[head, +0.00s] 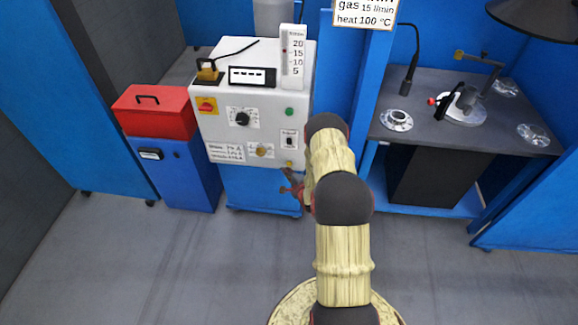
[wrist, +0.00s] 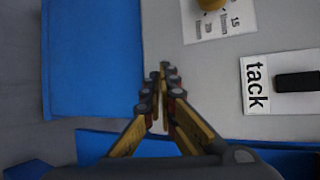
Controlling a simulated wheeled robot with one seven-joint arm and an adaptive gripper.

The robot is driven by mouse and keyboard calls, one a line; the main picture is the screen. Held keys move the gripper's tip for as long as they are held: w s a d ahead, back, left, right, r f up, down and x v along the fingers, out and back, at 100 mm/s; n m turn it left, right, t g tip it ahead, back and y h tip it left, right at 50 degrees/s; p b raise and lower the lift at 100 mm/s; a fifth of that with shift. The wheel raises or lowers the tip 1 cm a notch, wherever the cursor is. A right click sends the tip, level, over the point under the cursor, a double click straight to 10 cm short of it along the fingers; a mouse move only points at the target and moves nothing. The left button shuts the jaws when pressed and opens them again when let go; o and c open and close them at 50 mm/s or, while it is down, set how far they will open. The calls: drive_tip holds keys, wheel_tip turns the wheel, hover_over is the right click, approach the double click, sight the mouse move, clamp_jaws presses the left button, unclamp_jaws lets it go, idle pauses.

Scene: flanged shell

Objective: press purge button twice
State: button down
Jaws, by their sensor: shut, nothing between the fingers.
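The white machine (head: 235,80) has a front panel with several controls. A green button (head: 289,112) is higher on the right. My gripper (head: 287,173) is shut and empty, close to the panel's lower right corner, just below the yellow button. In the wrist view the closed fingertips (wrist: 161,80) lie over the grey panel near its edge, and the yellow button is not visible there. I cannot tell whether the fingers touch the panel.
A black switch (wrist: 297,81) with a "tack" label and a yellow knob (head: 262,151) are near the gripper. A red box (head: 155,112) on a blue cabinet (head: 180,175) stands left. A dark worktable (head: 455,130) stands right. The grey floor (head: 150,260) in front is clear.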

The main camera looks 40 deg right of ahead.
idle(0.7)
drive_tip(key=shift+w+d, duration=0.3)
drive_tip(key=shift+w+d+b, duration=0.3)
drive_tip(key=shift+d+b, duration=0.1)
drive_tip(key=shift+b, duration=0.15)
idle(0.7)
drive_tip(key=shift+a, duration=0.1)
idle(0.3)
drive_tip(key=shift+s+a, duration=0.6)
drive_tip(key=shift+s+a+p, duration=0.1)
drive_tip(key=shift+p, duration=0.2)
drive_tip(key=s+a+p, duration=0.1)
drive_tip(key=s+a, duration=0.2)
drive_tip(key=shift+a, duration=0.3)
idle(0.8)
